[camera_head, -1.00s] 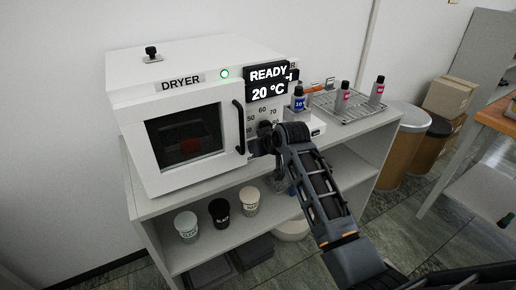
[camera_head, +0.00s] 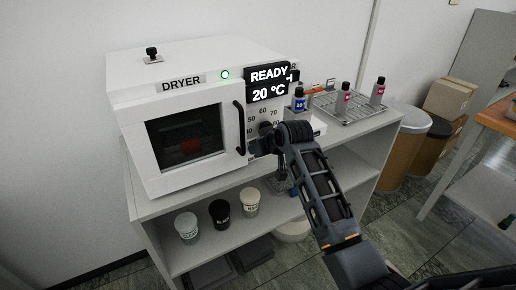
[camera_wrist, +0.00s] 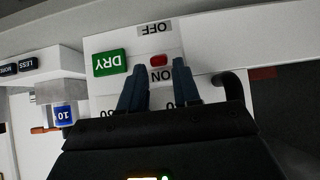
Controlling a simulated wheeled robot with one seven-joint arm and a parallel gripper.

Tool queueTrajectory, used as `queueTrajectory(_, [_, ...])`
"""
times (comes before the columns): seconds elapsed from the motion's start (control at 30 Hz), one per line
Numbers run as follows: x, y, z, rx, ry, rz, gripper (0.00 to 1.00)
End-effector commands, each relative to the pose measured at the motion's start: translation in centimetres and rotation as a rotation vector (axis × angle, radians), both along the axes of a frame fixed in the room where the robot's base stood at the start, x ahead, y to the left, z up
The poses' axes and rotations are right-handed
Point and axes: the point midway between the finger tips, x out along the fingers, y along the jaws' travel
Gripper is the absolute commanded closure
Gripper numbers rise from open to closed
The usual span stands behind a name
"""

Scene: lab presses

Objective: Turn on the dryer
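The white dryer (camera_head: 160,98) stands on the shelf top with its door closed, a black handle and a lit green lamp (camera_head: 225,74). Its display (camera_head: 267,84) reads READY and 20 °C. My gripper (camera_head: 258,146) is at the dryer's front panel, right of the door handle; my arm hides the lower panel. In the wrist view, upside down, a small red switch (camera_wrist: 158,61) sits between the words OFF and ON. A green DRY button (camera_wrist: 110,62) is beside it. My gripper's fingers (camera_wrist: 158,66) are apart and empty, with the switch showing between their tips; I cannot tell contact.
A wire rack (camera_head: 352,106) with small bottles lies right of the dryer. A blue-labelled bottle (camera_head: 299,101) stands close to my arm. Several cups stand on the lower shelf (camera_head: 178,256). Brown bins (camera_head: 400,155) stand on the floor at the right.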

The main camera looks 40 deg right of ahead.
Motion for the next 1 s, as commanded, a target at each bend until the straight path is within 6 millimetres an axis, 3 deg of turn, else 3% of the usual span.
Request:
queueTrajectory(0.4, [-4.2, 1.2, 3.8, -0.001, -0.002, 0.000, 0.68])
queueTrajectory(1.0, [-4.8, 1.4, 4.3, 0.000, -0.001, 0.000, 0.68])
